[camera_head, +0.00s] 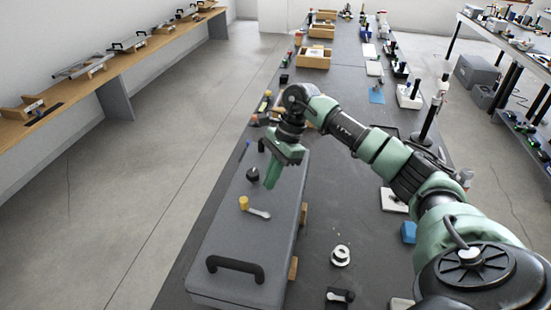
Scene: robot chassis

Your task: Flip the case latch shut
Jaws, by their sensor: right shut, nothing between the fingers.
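The grey case (225,246) lies on the dark bench with its lid down and a black handle (235,268) at its near end. A small lever with a yellow knob (243,203) and a pale arm (260,213) sits on its top and looks like the latch; how it is set is too small to tell. A black knob (252,174) is farther along the lid. My right gripper (271,184) is shut and empty, pointing down above the far part of the case, beyond and right of the lever. It appears apart from the lever. My left gripper is out of view.
A white ring-shaped part (340,256) and a black clamp-like part (340,297) lie right of the case. A blue block (409,232) is near my right arm. Wooden trays (314,58) stand farther back.

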